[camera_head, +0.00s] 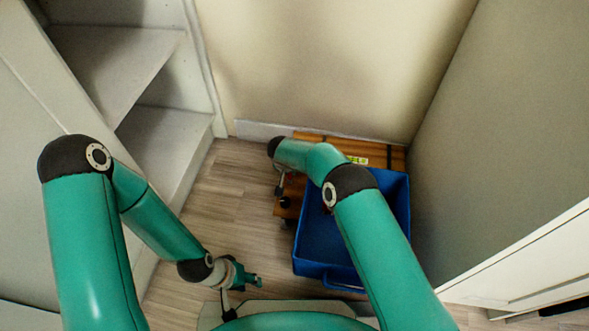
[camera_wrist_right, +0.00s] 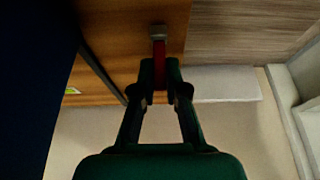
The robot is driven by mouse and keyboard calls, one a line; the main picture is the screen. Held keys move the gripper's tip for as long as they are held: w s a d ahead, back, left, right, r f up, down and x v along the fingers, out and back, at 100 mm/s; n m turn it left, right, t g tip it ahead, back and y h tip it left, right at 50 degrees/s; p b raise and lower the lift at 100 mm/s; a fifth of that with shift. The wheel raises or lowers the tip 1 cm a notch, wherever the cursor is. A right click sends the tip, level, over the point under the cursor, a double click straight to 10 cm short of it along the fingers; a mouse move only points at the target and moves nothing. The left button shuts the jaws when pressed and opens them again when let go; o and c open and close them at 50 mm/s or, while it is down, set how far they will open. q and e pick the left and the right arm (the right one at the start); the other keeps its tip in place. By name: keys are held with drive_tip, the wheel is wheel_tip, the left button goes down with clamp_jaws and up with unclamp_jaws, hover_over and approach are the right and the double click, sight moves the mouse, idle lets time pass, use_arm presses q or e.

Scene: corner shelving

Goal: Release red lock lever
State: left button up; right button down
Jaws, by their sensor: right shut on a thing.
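The red lock lever (camera_wrist_right: 160,72) shows in the right wrist view between my right gripper's fingertips (camera_wrist_right: 160,80), with a grey end piece (camera_wrist_right: 157,32) beyond it. My right gripper is shut on the lever, at the edge of a brown wooden board (camera_wrist_right: 110,35). In the head view my right arm covers part of the board (camera_head: 388,155), and the lever cannot be made out there. My left gripper (camera_head: 255,280) hangs low over the floor, apart from the board; its finger gap is too small to judge.
A blue bin (camera_head: 402,215) stands on the board, against the right side. White shelves (camera_head: 110,60) are at the left, a wall (camera_head: 330,60) behind and a grey panel (camera_head: 500,140) at the right. Wood floor (camera_head: 225,200) lies free between shelves and board.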

drive_tip(key=shift+w+d, duration=0.1)
drive_tip(key=shift+w, duration=0.05)
drive_tip(key=shift+w+d+f+g, duration=0.15)
drive_tip(key=shift+w+g, duration=0.1)
drive_tip(key=shift+g, duration=0.35)
drive_tip(key=shift+f+g, duration=0.15)
drive_tip(key=shift+g, duration=0.25)
drive_tip(key=shift+s, duration=0.1)
drive_tip(key=c, duration=1.2)
unclamp_jaws()
drive_tip(key=shift+r, duration=0.2)
drive_tip(key=shift+r, duration=0.1)
